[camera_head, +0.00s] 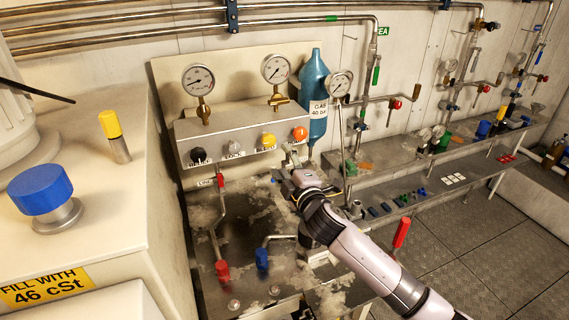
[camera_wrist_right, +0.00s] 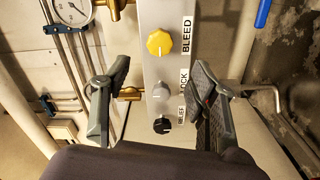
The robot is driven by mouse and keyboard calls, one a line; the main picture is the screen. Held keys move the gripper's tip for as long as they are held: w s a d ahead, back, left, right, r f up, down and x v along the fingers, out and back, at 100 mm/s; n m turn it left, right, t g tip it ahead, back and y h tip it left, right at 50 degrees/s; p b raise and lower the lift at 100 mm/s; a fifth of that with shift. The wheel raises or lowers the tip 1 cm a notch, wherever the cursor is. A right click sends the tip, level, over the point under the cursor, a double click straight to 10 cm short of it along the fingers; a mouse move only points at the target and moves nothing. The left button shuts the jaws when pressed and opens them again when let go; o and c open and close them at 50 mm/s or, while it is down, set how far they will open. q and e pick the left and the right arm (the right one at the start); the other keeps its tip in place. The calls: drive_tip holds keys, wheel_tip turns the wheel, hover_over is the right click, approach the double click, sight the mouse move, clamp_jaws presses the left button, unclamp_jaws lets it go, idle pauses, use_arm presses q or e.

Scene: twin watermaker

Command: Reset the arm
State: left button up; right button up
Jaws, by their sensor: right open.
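My right arm (camera_head: 355,248) reaches in from the lower right in the head view. Its gripper (camera_head: 290,182) is in front of the lower right part of the grey control panel (camera_head: 215,125), below the orange knob (camera_head: 300,133). In the right wrist view the two fingers of my right gripper (camera_wrist_right: 160,72) are spread apart. Between and beyond them show the grey knob (camera_wrist_right: 161,91) and black knob (camera_wrist_right: 161,125), with the yellow knob (camera_wrist_right: 159,43) above. Nothing is held, and the fingers appear apart from the knobs. My left gripper is in neither view.
Two gauges (camera_head: 198,80) stand on the panel, with a blue gas bottle (camera_head: 315,85) to its right. Below are red (camera_head: 222,271) and blue (camera_head: 262,259) handled valves on a stained bench. A cream cabinet (camera_head: 90,165) stands left. Open floor (camera_head: 470,250) lies right.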

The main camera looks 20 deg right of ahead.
idle(0.3)
drive_tip(key=s+a+f+m+g+h, duration=0.15)
drive_tip(key=s+f+m+g, duration=0.6)
drive_tip(key=s+f, duration=0.9)
drive_tip(key=s+a+f+m+g+y, duration=0.1)
drive_tip(key=s+f+m+g, duration=0.25)
drive_tip(key=s, duration=0.85)
drive_tip(key=s+f+m+g, duration=0.3)
drive_tip(key=s+g, duration=0.1)
drive_tip(key=s, duration=0.8)
wheel_tip(320, 180, down, 28)
drive_tip(key=s+b, duration=0.2)
drive_tip(key=s+d+f+n+g+b, duration=0.1)
drive_tip(key=s+d+f+g, duration=0.1)
drive_tip(key=s+f, duration=1.4)
drive_tip(key=shift+s+d+f, duration=0.15)
drive_tip(key=shift+d+f, duration=0.3)
drive_tip(key=shift+f, duration=0.2)
